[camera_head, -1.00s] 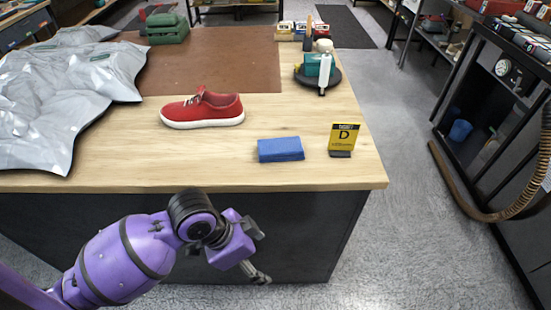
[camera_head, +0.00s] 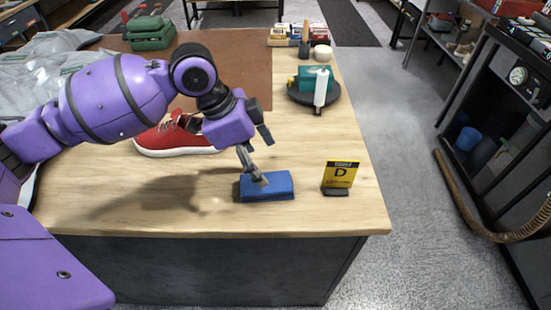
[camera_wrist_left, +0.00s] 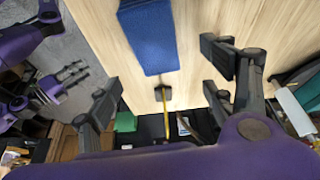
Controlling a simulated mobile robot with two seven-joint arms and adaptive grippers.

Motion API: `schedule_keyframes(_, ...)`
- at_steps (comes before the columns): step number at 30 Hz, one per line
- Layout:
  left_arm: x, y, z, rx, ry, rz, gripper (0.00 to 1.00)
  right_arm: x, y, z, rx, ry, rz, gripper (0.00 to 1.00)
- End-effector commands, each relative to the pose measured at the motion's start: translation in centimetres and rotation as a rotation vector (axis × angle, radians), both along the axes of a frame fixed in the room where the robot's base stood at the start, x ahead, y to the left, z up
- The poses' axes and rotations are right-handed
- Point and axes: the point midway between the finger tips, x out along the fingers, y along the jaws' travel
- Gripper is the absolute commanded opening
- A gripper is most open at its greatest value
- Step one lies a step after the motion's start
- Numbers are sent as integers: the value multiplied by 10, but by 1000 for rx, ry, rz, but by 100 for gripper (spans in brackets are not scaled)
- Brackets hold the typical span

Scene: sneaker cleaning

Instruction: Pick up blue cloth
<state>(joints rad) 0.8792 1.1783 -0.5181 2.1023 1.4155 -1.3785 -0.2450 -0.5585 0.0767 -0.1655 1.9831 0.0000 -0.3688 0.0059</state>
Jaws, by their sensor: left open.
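The blue cloth (camera_head: 266,186) is a folded block lying flat on the wooden table near its front edge. My left gripper (camera_head: 264,158) is open and empty, just above the cloth in the head view. One of its fingers overlaps the cloth's top there; I cannot tell if it touches. In the left wrist view the cloth (camera_wrist_left: 150,35) lies ahead of the spread fingers (camera_wrist_left: 160,80), roughly between their lines. Purple and dark parts, apparently of my right arm and gripper (camera_wrist_left: 68,82), show at the left of that view; their jaw state is unclear.
A yellow sign (camera_head: 341,175) stands right of the cloth. A red sneaker (camera_head: 160,139) is partly hidden behind my left arm. A dark round tray (camera_head: 300,99) with a white bottle (camera_head: 320,88) stands further back.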

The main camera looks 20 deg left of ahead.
Motion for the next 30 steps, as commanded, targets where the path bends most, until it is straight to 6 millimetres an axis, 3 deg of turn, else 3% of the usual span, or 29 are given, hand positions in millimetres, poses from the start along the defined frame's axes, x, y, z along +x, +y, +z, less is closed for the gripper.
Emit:
schedule_keyframes(9,3,-9,-32,0,4,1,75,-28,-4,-13,-4,53,-9,40)
schedule_keyframes(18,8,-19,-71,-2,1,-1,75,-19,-5,-9,-8,35,-2,40)
schedule_keyframes(26,9,-20,-74,0,-1,-1,75,-16,-5,-8,-8,29,-2,40)
schedule_keyframes(30,9,-20,-74,0,-1,-1,61,-17,-5,-8,-9,31,-2,40)
